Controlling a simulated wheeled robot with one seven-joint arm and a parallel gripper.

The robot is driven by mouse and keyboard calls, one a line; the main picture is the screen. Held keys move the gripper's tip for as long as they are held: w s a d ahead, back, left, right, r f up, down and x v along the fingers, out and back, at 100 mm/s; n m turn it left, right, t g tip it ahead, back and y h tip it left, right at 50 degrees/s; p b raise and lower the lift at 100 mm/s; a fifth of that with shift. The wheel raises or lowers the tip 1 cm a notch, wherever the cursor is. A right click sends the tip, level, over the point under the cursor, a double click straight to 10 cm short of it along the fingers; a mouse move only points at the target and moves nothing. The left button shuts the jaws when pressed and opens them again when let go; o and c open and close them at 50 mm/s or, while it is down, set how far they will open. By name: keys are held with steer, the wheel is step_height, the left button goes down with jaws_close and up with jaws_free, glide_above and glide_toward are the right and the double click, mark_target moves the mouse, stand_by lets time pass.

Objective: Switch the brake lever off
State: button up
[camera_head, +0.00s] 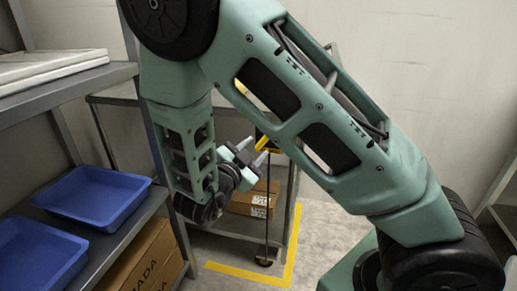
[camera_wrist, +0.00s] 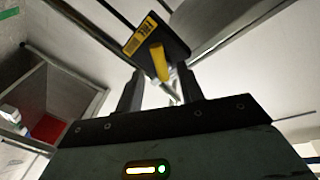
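The brake lever has a yellow handle (camera_wrist: 159,62) on a black plate (camera_wrist: 177,42) with a yellow label (camera_wrist: 136,41) in the wrist view. In the head view the yellow handle (camera_head: 267,144) shows just past my gripper (camera_head: 256,150), on the cart's near post. In the wrist view my gripper (camera_wrist: 160,72) is open, its two dark fingers apart. The handle appears between the fingertips, with a gap on each side. I cannot tell whether it reaches in between them or lies just beyond. The lever's base is partly hidden in the head view.
A metal cart frame (camera_head: 292,205) with cardboard boxes (camera_head: 240,204) low down stands behind my gripper. A grey shelf (camera_head: 150,207) with blue trays (camera_head: 92,193) is at left. Yellow floor tape (camera_head: 245,274) runs by the cart. Floor right of it is clear.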

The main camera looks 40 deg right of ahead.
mark_target(261, 143)
steer(key=shift+x, duration=1.5)
jaws_close()
